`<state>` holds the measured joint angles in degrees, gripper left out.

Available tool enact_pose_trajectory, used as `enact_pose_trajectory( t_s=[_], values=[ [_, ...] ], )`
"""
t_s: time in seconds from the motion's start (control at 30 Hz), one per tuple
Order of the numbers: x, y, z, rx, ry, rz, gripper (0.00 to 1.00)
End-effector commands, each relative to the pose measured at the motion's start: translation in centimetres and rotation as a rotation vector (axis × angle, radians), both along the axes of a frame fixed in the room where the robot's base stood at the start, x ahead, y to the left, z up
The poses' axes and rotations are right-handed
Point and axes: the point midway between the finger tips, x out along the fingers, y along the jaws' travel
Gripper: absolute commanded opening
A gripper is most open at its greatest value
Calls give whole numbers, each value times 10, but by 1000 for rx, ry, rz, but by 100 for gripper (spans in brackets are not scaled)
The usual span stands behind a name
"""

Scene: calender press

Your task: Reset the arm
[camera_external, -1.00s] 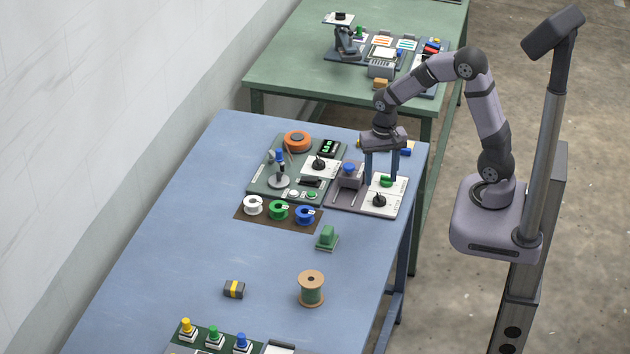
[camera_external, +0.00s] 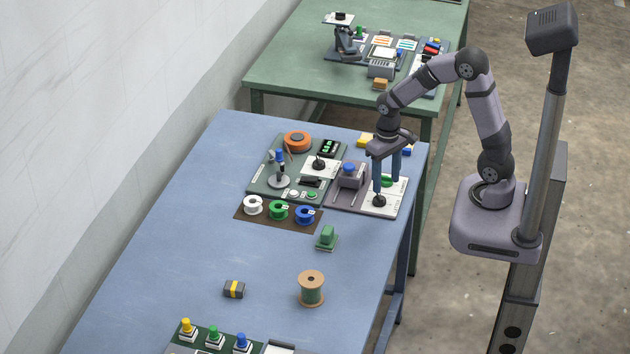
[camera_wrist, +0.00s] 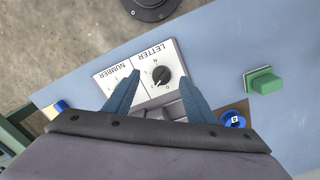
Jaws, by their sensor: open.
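My gripper (camera_external: 388,188) hangs over the white dial panel (camera_external: 397,206) at the right edge of the blue table, fingers pointing down. Its two fingers are apart, with nothing seen held between them. In the wrist view my gripper (camera_wrist: 159,80) has its fingertips on either side of the black LETTER knob (camera_wrist: 161,76); whether they touch the panel I cannot tell. The left finger covers part of the NUMBER side. In the external view a green knob (camera_external: 387,182) shows between the fingers, partly hidden, and the black knob (camera_external: 379,201) lies by the near fingertip.
A box with a blue button (camera_external: 349,172) stands left of the panel. White, green and blue spools (camera_external: 278,210) lie on a brown mat. A green block (camera_external: 327,238) and a large spool (camera_external: 311,289) stand nearer. The table's middle left is clear.

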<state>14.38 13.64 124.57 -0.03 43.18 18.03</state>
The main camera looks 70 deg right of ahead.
Motion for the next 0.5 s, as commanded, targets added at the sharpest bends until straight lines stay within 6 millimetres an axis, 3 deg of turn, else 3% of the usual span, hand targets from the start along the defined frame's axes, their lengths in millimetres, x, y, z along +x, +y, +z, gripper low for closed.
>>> enact_pose_trajectory(
  t_s=[0.1, 0.3, 0.4, 0.5],
  values=[
    [-42, 12, -13, 27, 60, 202, 51],
    [-99, 47, -8, 36, 74, 415, 51],
    [-108, 61, -1, 25, 50, 468, 51],
    [-102, 70, 9, 9, 5, 515, 51]
  ],
)
